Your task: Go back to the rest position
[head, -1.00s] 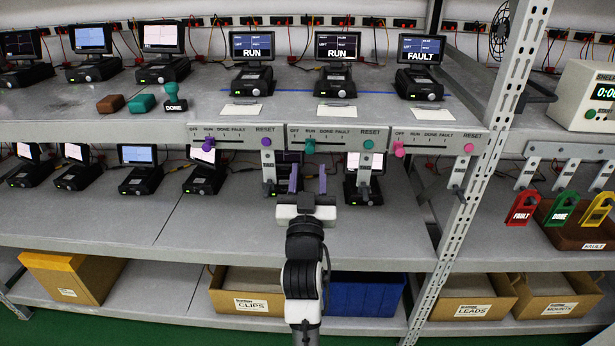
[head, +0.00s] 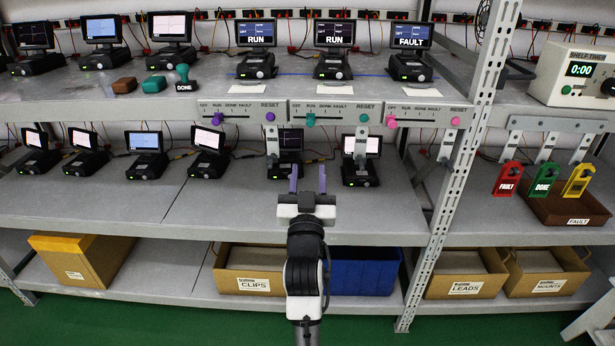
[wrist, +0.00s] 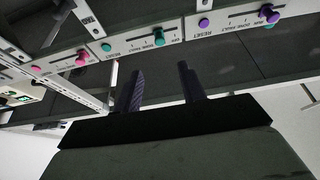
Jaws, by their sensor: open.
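My gripper (head: 308,180) is open and empty in the head view. Its two purple fingers point up and away, in front of the lower shelf and below the switch panels. In the wrist view the two dark fingers (wrist: 161,88) stand apart with nothing between them. The purple (head: 236,109), teal (head: 332,111) and pink (head: 425,113) switch panels run along the front edge of the upper shelf. No finger touches a panel in either view.
Burn-in units with screens reading RUN, RUN and FAULT stand on the upper shelf (head: 180,84). A rack upright (head: 470,140) rises right of my arm. Boxes, including a blue bin (head: 362,272), line the bottom shelf. FAULT and DONE tags hang over a brown tray (head: 567,210).

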